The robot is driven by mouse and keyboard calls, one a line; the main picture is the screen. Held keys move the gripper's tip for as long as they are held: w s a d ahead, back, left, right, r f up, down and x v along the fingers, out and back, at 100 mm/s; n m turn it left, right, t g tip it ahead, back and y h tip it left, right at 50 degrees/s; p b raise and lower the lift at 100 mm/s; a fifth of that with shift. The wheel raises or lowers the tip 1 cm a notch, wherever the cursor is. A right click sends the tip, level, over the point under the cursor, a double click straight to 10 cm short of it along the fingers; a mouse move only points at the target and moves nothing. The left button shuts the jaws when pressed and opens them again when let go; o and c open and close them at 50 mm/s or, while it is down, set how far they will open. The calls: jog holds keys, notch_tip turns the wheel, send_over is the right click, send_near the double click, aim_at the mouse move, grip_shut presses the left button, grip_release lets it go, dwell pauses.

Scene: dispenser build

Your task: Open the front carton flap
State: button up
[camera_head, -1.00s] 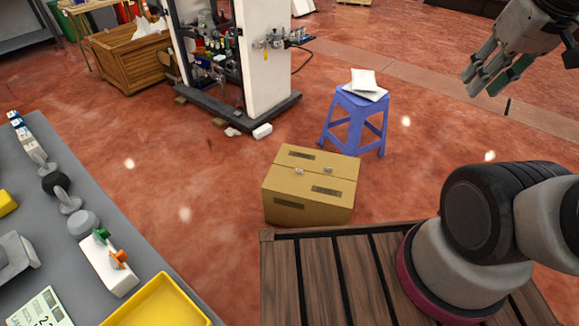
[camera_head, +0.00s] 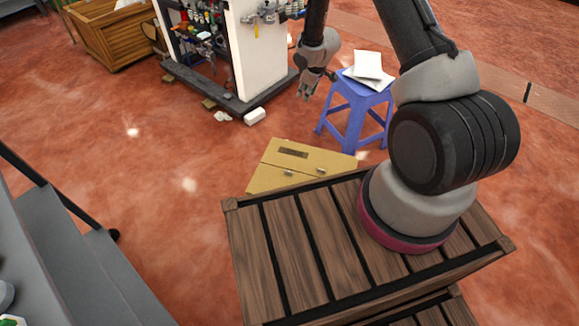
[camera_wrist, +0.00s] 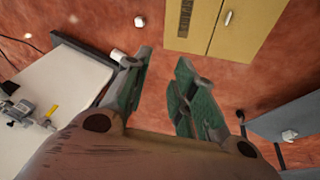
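The cardboard carton (camera_head: 320,160) stands on the red floor, and my wooden deck hides its near side. Its top is closed, with a seam between the far flap and the front flap (camera_head: 266,181). A small knob shows on each visible flap. My gripper (camera_head: 308,90) is in the air beyond the carton, apart from it, near the blue stool. In the wrist view my gripper (camera_wrist: 160,75) has its fingers spread with nothing between them. The carton (camera_wrist: 245,30) shows there at the top, with a pale knob (camera_wrist: 228,18) and a dark label.
A white-panelled rack (camera_head: 262,55) stands at the back. A grey bench (camera_head: 50,245) is at the left. The floor left of the carton is clear.

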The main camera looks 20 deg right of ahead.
jog(key=s+a+f+n+y, duration=0.1)
jog(key=s+a+f, duration=0.2)
jog(key=f, duration=0.8)
jog(key=s+a+f+y, duration=0.1)
jog(key=s+a+f, duration=0.2)
jog(key=f, duration=0.8)
jog(key=s+a+f+n+g+y, duration=0.1)
jog(key=s+a+f, duration=0.2)
jog(key=f, duration=0.8)
jog(key=shift+s+f+n, duration=0.1)
jog(key=shift+f+n, duration=0.2)
jog(key=shift+f, duration=0.1)
jog(key=shift+a+f, duration=0.1)
jog(key=shift+f, duration=0.35)
jog(key=shift+c, duration=0.4)
grip_shut()
